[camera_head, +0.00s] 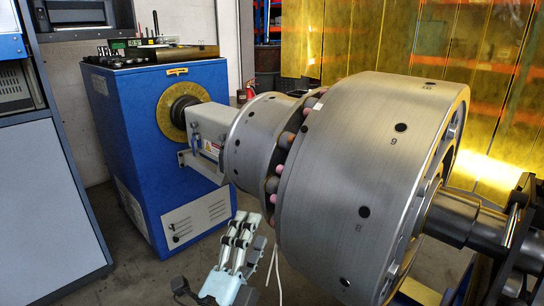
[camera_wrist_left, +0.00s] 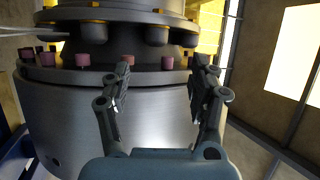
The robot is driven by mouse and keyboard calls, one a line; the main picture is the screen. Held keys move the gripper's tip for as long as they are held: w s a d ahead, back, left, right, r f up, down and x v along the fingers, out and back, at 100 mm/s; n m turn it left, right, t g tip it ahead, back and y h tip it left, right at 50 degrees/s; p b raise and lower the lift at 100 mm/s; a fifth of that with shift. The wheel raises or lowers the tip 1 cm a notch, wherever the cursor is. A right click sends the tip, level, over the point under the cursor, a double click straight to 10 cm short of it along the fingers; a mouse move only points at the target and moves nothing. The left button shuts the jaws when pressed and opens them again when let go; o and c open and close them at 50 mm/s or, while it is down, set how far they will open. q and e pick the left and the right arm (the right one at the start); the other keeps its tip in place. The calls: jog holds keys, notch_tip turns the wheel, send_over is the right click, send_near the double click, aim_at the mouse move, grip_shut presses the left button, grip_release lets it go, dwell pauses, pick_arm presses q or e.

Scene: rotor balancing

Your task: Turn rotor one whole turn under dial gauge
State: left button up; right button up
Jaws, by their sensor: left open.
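The rotor (camera_head: 340,170) is a large silver drum lying along its shaft, with dark holes and small numbers on its rim. Its flange carries several pink and grey round-headed pieces. My left gripper (camera_head: 244,228) is in front of the drum's lower left side, near the flange, with its fingers pointing up. In the left wrist view the gripper (camera_wrist_left: 160,72) is open, its two fingers apart, with the rotor (camera_wrist_left: 150,105) and pink pieces behind and between them. I see nothing between the fingers. I cannot make out a dial gauge. My right gripper is out of view.
A blue drive cabinet (camera_head: 140,150) stands left, with a yellow ring around its shaft. A grey cabinet (camera_head: 50,200) is at the far left. Yellow translucent curtains (camera_head: 330,40) hang behind. Dark support parts (camera_head: 520,240) stand at right. Some floor shows bare at lower left.

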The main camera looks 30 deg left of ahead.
aim_at(272, 194)
pick_arm(q)
jog(key=x, duration=0.7)
jog(key=b+x, duration=0.1)
jog(key=x, duration=0.2)
jog(key=shift+w+f, duration=0.15)
jog(key=shift+w, duration=0.3)
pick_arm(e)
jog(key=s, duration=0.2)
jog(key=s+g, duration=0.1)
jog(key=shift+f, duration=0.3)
pick_arm(q)
jog(key=shift+s, duration=0.1)
grip_shut()
